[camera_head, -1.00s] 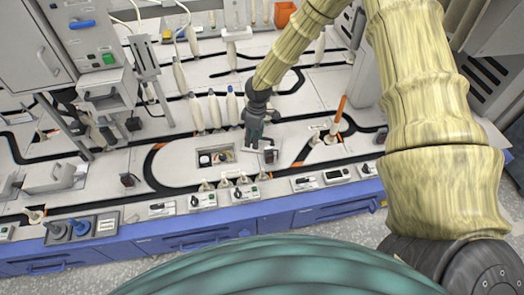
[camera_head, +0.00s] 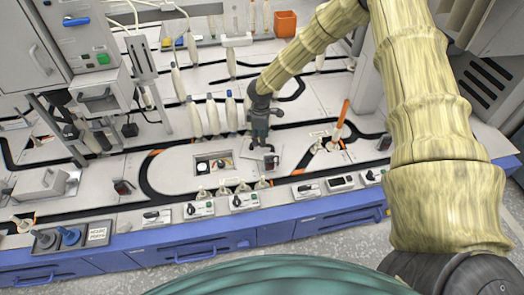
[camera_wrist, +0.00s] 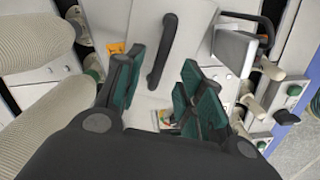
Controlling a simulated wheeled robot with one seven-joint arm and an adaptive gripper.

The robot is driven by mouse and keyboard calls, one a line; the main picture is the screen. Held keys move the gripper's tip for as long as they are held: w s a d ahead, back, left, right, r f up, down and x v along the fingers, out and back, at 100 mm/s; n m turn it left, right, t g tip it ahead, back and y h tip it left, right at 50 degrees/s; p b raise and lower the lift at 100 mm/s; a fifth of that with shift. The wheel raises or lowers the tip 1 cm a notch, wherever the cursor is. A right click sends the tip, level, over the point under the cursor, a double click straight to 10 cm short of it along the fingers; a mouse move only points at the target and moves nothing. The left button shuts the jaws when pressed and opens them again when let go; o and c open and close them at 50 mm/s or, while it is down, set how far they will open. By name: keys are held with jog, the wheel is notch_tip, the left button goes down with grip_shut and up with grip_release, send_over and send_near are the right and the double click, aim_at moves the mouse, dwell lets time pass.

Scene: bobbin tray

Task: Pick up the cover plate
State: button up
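The cover plate (camera_wrist: 193,22) is a pale plate with a black bar handle (camera_wrist: 163,50), seen close in the wrist view. My gripper (camera_wrist: 162,72) has its green-padded fingers spread apart, with the handle in the gap between them. Neither finger clearly presses on the handle. In the head view my gripper (camera_head: 260,142) is low over the worktop, just right of a rectangular opening (camera_head: 213,163) with small round parts inside. There the plate is largely hidden by my gripper and hard to tell from the pale worktop.
Several white bobbins (camera_head: 213,115) stand close behind and left of my gripper. Switch boxes (camera_head: 245,201) line the front edge. An orange stick (camera_head: 342,115) rises at the right.

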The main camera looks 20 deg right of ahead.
jog(key=shift+d+f+b, duration=0.15)
jog(key=shift+f+b, duration=0.25)
jog(key=shift+f, duration=0.8)
jog(key=shift+d+f+b, duration=0.1)
jog(key=shift+f+b, duration=0.3)
jog(key=shift+f, duration=0.75)
grip_shut()
